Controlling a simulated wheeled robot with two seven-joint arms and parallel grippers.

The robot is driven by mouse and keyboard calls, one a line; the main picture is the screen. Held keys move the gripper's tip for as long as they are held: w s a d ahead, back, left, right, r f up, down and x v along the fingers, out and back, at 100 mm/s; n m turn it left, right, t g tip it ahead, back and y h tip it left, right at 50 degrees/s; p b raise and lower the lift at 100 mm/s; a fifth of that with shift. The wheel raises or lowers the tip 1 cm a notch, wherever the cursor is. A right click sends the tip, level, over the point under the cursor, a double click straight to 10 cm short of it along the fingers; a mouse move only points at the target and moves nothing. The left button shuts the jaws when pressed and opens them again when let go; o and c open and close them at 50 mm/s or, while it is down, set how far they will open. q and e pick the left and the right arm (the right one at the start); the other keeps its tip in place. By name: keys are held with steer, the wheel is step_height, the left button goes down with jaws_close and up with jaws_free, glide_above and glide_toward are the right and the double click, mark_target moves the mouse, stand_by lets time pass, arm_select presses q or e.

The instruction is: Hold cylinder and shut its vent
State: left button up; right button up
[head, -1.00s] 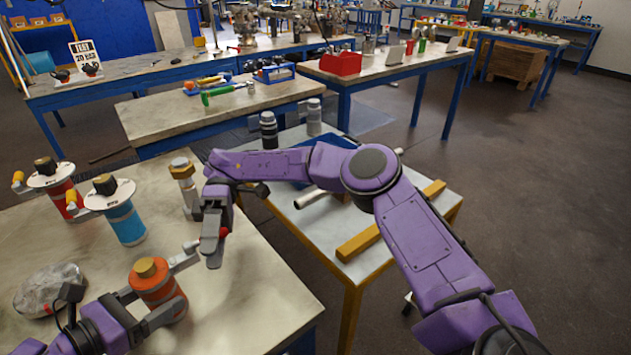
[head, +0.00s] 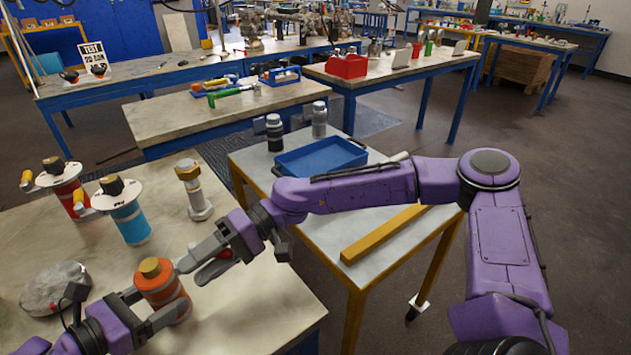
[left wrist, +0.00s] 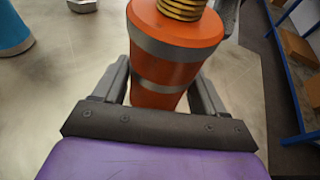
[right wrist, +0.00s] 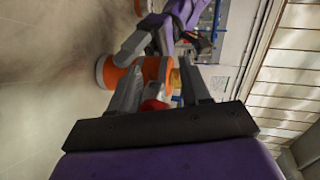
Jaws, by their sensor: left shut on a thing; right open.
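The orange cylinder (head: 165,288) with grey bands and a brass cap (head: 150,267) stands upright at the table's front. My left gripper (left wrist: 162,92) is shut around its body, one finger on each side in the left wrist view. My right gripper (head: 196,262) is at the cylinder's right side, pointing at it, with its fingers apart. A small red part (right wrist: 153,104) shows between the right fingers, close to the orange body. It looks like the vent's handle, but its joint to the cylinder is hidden by the fingers.
A red cylinder (head: 66,187) and a blue cylinder (head: 130,222), both with white discs, stand behind left. A large bolt (head: 197,197) stands behind the orange cylinder. A wrapped lump (head: 55,288) lies left. A side table holds a blue tray (head: 320,157) and a yellow bar (head: 385,233).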

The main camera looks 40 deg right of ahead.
steer(key=m+t, duration=0.1)
steer(key=a+m+t, duration=0.1)
steer(key=t, duration=0.1)
steer(key=m+t, duration=0.2)
steer(key=shift+a+h, duration=0.25)
steer(key=shift+h, duration=0.15)
steer(key=shift+d+r+m+t, duration=0.2)
steer(key=shift+m+t, duration=0.1)
steer(key=shift+t, duration=0.3)
steer(key=v, duration=1.1)
steer(key=w+d+f+m+t+h, duration=0.2)
steer(key=d+f+m, duration=0.1)
steer(key=d, duration=0.7)
steer(key=w+d+f+m+t+h, duration=0.2)
steer(key=w+d+m+t, duration=0.1)
steer(key=d, duration=0.7)
steer(key=w+d+f+m+t+h, duration=0.2)
steer(key=d+f+m+h, duration=0.1)
steer(key=d, duration=0.6)
steer(key=shift+w+d+f+m+t, duration=0.3)
steer(key=shift+d+m+t, duration=0.1)
steer(key=shift+m, duration=0.5)
